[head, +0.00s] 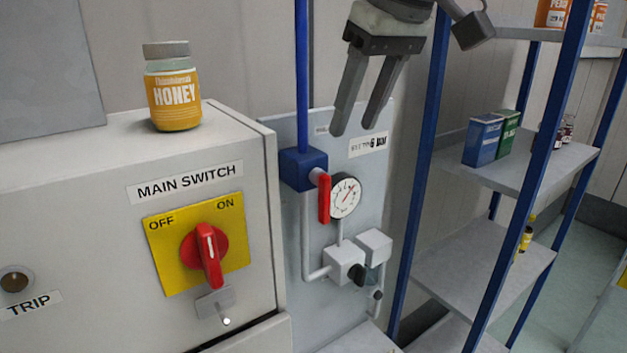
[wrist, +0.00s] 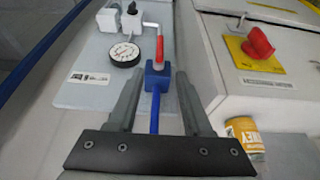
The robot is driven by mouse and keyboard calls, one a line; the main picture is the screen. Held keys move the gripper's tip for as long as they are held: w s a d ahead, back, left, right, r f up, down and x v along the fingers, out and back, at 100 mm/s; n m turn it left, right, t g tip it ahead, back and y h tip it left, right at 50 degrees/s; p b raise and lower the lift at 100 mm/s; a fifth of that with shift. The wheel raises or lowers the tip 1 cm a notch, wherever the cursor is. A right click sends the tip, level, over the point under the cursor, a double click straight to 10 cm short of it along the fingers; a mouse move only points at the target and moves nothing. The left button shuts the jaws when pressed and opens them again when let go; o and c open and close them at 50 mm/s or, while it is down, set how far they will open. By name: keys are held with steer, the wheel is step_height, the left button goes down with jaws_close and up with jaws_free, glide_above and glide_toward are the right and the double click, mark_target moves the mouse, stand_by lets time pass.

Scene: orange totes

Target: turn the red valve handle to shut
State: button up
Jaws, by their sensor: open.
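The red valve handle (head: 324,198) hangs straight down from a blue valve block (head: 304,168) on a grey wall panel. A blue pipe enters the block from above, and a grey pipe leaves below. My gripper (head: 353,128) is open and empty, above the handle and the gauge, fingers pointing down. In the wrist view, the red handle (wrist: 159,48) lies ahead of and between my open fingers (wrist: 157,85), with the blue block (wrist: 158,75) nearer. The fingers touch neither. A round white gauge (head: 345,196) sits right beside the handle.
A cabinet (head: 105,200) with a red main switch (head: 207,252) and a honey jar (head: 173,90) on top stands to the left. A blue-framed shelf rack (head: 520,165) with boxes stands to the right. White fittings (head: 345,264) sit below the gauge.

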mark_target(328, 191)
steer(key=b+x, duration=0.1)
steer(key=x, duration=1.6)
steer(key=shift+s+d+b, duration=0.1)
steer(key=shift+b, duration=0.2)
jaws_close()
stand_by(0.5)
